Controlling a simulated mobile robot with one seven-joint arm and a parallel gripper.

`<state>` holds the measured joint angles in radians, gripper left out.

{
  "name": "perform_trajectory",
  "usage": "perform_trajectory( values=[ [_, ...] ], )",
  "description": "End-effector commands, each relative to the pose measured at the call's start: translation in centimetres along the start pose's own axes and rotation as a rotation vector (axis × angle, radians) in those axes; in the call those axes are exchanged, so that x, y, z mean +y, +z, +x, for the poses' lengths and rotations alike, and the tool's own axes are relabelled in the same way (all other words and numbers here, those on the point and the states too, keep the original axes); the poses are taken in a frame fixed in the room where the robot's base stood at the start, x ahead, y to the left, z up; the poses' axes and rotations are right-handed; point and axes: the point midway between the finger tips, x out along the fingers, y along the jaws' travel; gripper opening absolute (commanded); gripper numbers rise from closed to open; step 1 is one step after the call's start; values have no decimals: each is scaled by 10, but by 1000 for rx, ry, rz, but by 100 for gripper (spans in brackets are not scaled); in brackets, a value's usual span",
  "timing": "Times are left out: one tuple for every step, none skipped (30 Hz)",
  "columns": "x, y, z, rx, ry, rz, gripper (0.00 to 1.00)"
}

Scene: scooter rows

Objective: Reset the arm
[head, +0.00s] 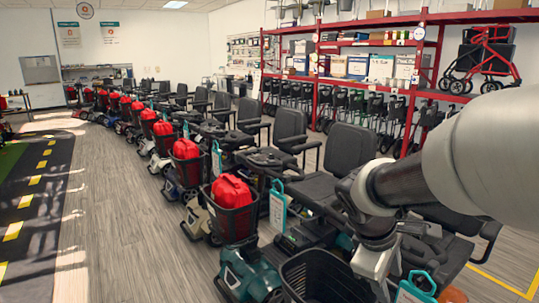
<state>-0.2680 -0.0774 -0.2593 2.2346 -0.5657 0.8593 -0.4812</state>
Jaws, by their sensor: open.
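My arm (480,165) reaches in from the right edge in the head view and bends down at a dark wrist joint (372,215). The fingers of my gripper do not show. Nothing held can be seen.
A row of mobility scooters with black seats (348,148) runs into the distance. Red bags (232,190) sit in several front baskets; the nearest basket (318,278) looks empty. Red shelving (418,75) stands behind. The wooden floor (120,200) at left is clear.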

Motion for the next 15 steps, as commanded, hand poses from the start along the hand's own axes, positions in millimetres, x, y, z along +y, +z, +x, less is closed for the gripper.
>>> perform_trajectory(
  values=[
    [-12, 7, -18, 64, -21, 122, 42],
    [-20, 9, -28, 99, -38, 193, 42],
    [-30, 12, -40, 142, -59, 283, 42],
    [-37, 13, -48, 169, -75, 344, 42],
    [-44, 14, -56, 196, -89, 399, 42],
    [-52, 16, -65, 227, -108, 467, 42],
    [-58, 17, -71, 248, -120, 512, 42],
    [-64, 18, -77, 267, -133, 555, 42],
    [-70, 19, -84, 293, -147, 607, 42],
    [-75, 20, -89, 309, -159, 644, 42],
    [-80, 20, -94, 326, -169, 680, 42],
    [-86, 21, -99, 347, -182, 723, 42],
    [-90, 22, -103, 361, -191, 755, 42],
    [-94, 22, -107, 376, -201, 787, 42],
    [-100, 22, -112, 395, -213, 825, 42]
  ],
)
